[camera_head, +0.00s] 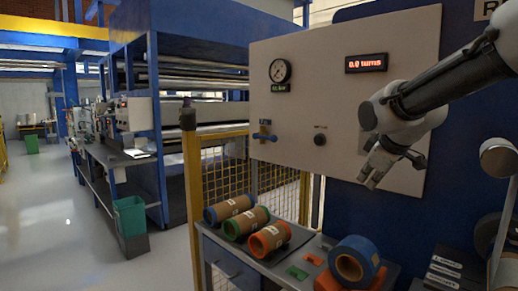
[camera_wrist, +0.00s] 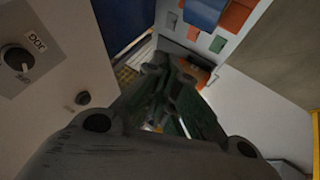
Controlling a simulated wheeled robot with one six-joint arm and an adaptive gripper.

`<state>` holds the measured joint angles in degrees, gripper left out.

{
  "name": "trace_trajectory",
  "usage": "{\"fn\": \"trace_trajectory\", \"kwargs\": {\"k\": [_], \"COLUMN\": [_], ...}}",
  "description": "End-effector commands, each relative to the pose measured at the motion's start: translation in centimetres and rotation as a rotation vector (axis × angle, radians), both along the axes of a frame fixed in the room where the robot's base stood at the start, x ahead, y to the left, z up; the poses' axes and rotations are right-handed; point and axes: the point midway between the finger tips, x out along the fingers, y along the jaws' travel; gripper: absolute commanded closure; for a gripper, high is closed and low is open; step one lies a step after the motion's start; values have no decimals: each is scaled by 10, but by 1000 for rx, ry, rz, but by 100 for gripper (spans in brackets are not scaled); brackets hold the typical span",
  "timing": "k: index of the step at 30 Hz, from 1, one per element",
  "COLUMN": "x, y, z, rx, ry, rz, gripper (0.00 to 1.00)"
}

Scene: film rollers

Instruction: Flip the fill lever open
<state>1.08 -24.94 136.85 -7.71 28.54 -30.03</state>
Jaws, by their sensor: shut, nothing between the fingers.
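A small blue lever (camera_head: 264,134) is mounted on the pale control panel (camera_head: 335,100), below the round gauge, in the head view. I cannot read a label on it, so I cannot confirm that it is the fill lever. My gripper (camera_head: 374,178) is at the right side of the panel, pointing down, well to the right of the blue lever and apart from it. Its fingers (camera_wrist: 160,68) are shut and empty. My arm and gripper hide part of the panel's right side.
The panel carries a gauge (camera_head: 280,70), a red-lit display (camera_head: 366,63) reading 0.0 turns and a black knob (camera_head: 320,139). Below, several rollers (camera_head: 229,208) lie on a bench with a blue roll (camera_head: 354,262). A yellow mesh guard (camera_head: 224,172) stands left.

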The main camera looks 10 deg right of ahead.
Motion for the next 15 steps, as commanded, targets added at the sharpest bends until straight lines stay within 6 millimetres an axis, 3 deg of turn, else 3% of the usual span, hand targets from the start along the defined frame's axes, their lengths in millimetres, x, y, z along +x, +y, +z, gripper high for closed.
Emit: {"fn": "trace_trajectory", "kwargs": {"k": [9, 15], "x": [178, 286], "y": [2, 22], "z": [26, 23], "rx": [-504, -906], "ry": [-268, -474], "rz": [494, 803], "gripper": [100, 100]}}
